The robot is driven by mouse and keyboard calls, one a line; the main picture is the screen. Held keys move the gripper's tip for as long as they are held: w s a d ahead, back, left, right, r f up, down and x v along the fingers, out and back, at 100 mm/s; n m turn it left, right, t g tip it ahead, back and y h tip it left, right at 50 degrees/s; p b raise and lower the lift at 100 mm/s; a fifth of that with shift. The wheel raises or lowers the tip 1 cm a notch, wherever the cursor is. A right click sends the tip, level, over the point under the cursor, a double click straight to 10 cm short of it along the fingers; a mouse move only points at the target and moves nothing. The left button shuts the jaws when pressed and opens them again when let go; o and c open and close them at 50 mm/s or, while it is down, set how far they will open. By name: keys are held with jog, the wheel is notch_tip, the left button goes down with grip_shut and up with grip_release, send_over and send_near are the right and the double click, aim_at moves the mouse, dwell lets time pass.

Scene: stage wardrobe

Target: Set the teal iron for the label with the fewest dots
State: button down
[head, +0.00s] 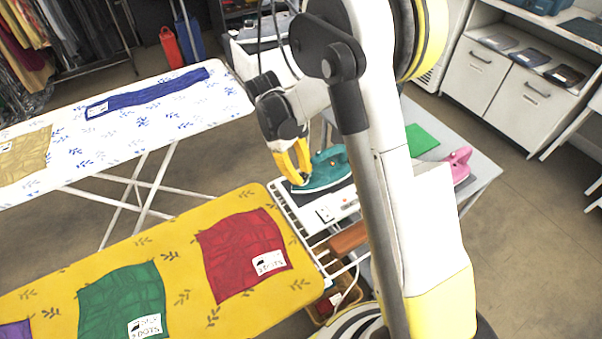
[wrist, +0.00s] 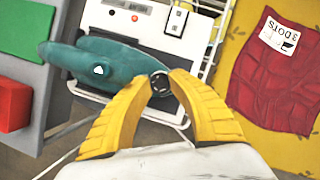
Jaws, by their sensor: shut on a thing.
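The teal iron (head: 326,170) rests on the white-and-grey stand at the end of the yellow ironing board; it also fills the left of the wrist view (wrist: 103,62). My gripper (head: 300,182) has its yellow fingers down at the iron's left end. In the wrist view the fingertips (wrist: 161,85) are shut on a small dark round dial (wrist: 160,80) on the iron. The dial's marks are too small to read. The red cloth (head: 243,245) bears a white label (head: 269,262), which seems to read "3 DOTS" in the wrist view (wrist: 279,36).
The green cloth (head: 118,300) has a label (head: 145,326), unreadable here. A purple cloth (head: 15,334) is cut off at the left. A blue cloth (head: 150,94) and tan cloth (head: 22,160) lie on the white board. A pink iron (head: 457,165) stands right of a green pad (head: 420,140).

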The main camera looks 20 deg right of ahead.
dwell(0.5)
jog(key=c, duration=1.1)
grip_release()
jog(key=shift+c, duration=0.2)
jog(key=v, duration=1.2)
